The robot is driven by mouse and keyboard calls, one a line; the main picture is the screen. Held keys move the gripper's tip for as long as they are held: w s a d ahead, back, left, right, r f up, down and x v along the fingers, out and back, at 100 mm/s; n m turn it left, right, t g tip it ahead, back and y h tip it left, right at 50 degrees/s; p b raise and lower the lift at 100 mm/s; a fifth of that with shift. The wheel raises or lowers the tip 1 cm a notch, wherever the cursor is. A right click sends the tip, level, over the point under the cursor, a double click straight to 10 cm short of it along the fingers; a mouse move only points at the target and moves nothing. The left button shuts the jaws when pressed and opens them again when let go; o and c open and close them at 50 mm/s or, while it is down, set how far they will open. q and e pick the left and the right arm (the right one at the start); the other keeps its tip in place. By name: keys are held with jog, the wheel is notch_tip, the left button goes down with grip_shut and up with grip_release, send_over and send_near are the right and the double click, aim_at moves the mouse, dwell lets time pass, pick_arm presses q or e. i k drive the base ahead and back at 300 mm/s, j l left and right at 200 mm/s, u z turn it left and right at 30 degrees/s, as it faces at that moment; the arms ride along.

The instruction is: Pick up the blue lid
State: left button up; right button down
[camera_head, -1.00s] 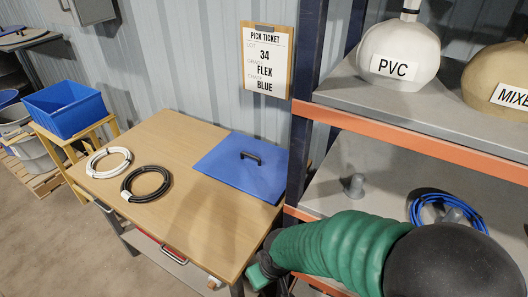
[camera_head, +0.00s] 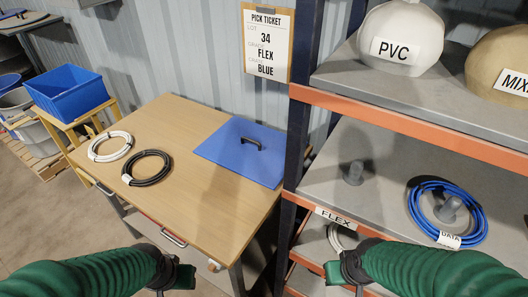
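The blue lid (camera_head: 222,152) is a flat square panel lying on the back right of the wooden table. Its black handle (camera_head: 251,143) stands up near the middle. My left gripper (camera_head: 180,278) is at the bottom, in front of the table and well apart from the lid. My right gripper (camera_head: 338,273) is at the bottom right, before the shelf rack, also apart from the lid. Neither gripper appears to touch the lid. The fingers are too small and partly hidden to tell whether they are open.
A white cable coil (camera_head: 110,147) and a black cable coil (camera_head: 147,168) lie on the table (camera_head: 185,205), left of the lid. The shelf rack (camera_head: 420,128) stands close on the right, with a blue coil (camera_head: 445,214). A blue bin (camera_head: 66,93) stands at left.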

aim_at(255, 152)
jog(key=j, duration=1.6)
jog(key=i+j, duration=0.2)
jog(key=j, duration=0.15)
jog(key=i+j, duration=0.2)
jog(key=j, duration=0.15)
jog(key=i+j, duration=0.15)
jog(key=j, duration=0.25)
jog(key=i+j+z, duration=0.1)
jog(key=j, duration=0.25)
jog(key=i+l, duration=0.15)
jog(key=i, duration=0.6)
